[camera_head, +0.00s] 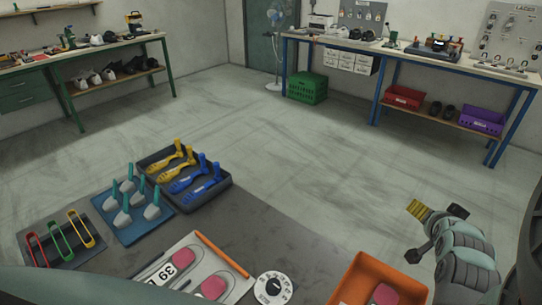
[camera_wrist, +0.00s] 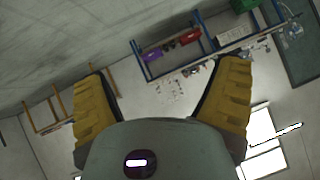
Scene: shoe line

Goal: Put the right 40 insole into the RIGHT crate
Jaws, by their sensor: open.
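My gripper (camera_head: 437,212) is raised at the right in the head view, apart from the table and the orange crate. In the wrist view its two yellow fingers (camera_wrist: 163,80) are spread with nothing between them. Pale insoles with pink heel pads (camera_head: 211,287) lie in a light tray at the front of the table, beside a card marked 39. No 40 marking is legible. An orange crate (camera_head: 352,291), cut off by the lower edge, holds a piece with a pink pad (camera_head: 384,294). I cannot read whether this crate is marked RIGHT.
A white round dial (camera_head: 273,288) lies between the insole tray and orange crate. Farther back are a black tray (camera_head: 224,200) of yellow and blue tools, a blue mat (camera_head: 124,234) with teal-handled pieces, and a dark tray (camera_head: 68,263) with coloured loops. Open floor lies beyond.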

